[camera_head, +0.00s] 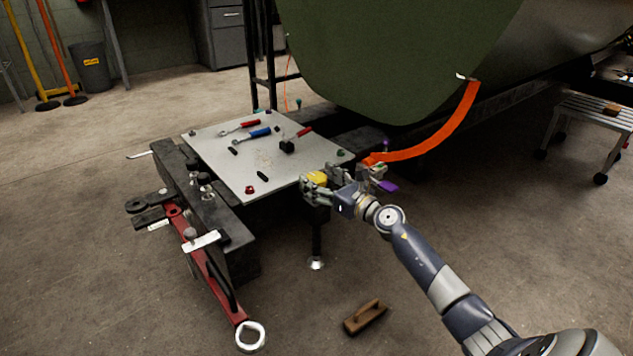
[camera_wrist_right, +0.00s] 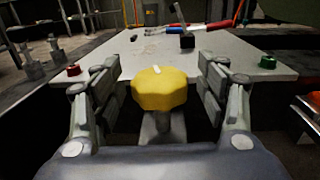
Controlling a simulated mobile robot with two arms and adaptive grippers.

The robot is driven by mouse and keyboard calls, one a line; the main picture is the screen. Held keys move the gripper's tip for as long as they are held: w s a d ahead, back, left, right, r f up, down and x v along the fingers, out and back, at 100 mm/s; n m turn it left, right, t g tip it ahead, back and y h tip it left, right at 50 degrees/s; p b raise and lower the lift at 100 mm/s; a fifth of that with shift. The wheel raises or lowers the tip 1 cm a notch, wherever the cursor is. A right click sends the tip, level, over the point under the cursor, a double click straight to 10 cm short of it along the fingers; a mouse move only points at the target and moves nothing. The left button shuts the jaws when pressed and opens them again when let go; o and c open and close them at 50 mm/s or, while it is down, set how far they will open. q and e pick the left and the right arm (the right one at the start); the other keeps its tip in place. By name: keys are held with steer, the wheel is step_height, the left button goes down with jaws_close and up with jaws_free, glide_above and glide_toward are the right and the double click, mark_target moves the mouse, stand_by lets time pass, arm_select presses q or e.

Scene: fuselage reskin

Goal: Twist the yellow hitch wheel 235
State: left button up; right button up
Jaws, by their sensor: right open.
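The yellow hitch wheel (camera_wrist_right: 160,90) is a faceted knob on a grey stem, with a small white mark on its top. In the right wrist view it stands between the two open fingers of my right gripper (camera_wrist_right: 160,95), with a gap on each side. In the head view the yellow wheel (camera_head: 318,178) shows at the near right edge of the metal plate, partly hidden by my right gripper (camera_head: 325,186). My right arm reaches in from the lower right. My left gripper is not in view.
The grey plate (camera_head: 220,150) holds tools, a red knob (camera_head: 250,190) and a green knob (camera_head: 342,154). An orange strap (camera_head: 440,135) hangs beside my gripper from the green fuselage (camera_head: 390,50). A red tow bar (camera_head: 205,265) and a brown brush (camera_head: 365,317) are lower down.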

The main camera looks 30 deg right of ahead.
steer(key=shift+w+a, duration=0.1)
steer(key=shift+w, duration=0.5)
steer(key=shift+c, duration=0.4)
steer(key=c, duration=1)
